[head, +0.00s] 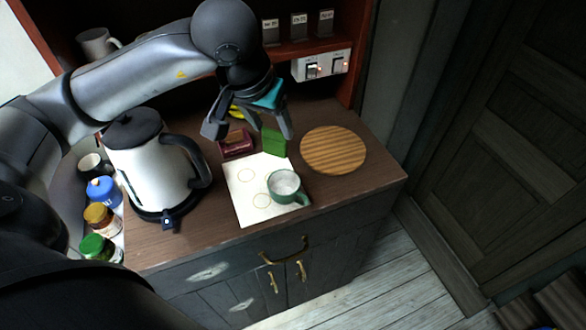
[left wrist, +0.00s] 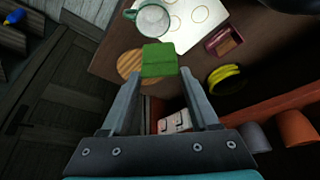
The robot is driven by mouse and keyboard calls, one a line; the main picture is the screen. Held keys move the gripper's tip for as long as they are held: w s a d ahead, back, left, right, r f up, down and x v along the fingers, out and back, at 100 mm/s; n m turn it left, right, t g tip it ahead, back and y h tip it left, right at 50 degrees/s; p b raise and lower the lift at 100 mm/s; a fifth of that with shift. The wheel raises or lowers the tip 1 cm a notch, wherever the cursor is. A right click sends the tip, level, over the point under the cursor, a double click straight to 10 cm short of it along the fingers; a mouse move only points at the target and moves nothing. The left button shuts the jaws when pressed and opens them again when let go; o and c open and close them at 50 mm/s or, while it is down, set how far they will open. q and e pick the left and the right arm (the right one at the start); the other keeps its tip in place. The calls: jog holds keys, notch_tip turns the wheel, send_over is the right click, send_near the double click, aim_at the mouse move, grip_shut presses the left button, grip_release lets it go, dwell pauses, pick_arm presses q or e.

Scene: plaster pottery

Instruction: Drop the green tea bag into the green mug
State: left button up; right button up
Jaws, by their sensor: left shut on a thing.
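The green mug (head: 287,188) stands upright on a white sheet with ring marks (head: 243,208), its pale inside facing up and its handle to the lower right. It also shows at the top of the left wrist view (left wrist: 153,18). The green tea bag (head: 273,142) is a flat green square, held above the counter behind the mug. My left gripper (head: 250,132) is shut on it. In the left wrist view the tea bag (left wrist: 159,58) sits between the fingertips (left wrist: 160,74), apart from the mug. My right gripper is not in view.
A white kettle (head: 150,165) stands left of the sheet, with several jars (head: 102,218) beyond it. A round striped wooden board (head: 334,150) lies right of the mug.

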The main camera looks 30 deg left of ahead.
aim_at(272, 150)
pick_arm(q)
jog(key=shift+f+b, duration=0.45)
jog(key=shift+f, duration=0.1)
notch_tip(272, 150, down, 4)
jog(key=shift+s+r+b, duration=0.1)
jog(key=shift+b, duration=1.15)
jog(key=shift+a+f, duration=0.1)
jog(key=shift+f, duration=0.4)
jog(key=o, duration=0.7)
jog(key=shift+r, duration=0.1)
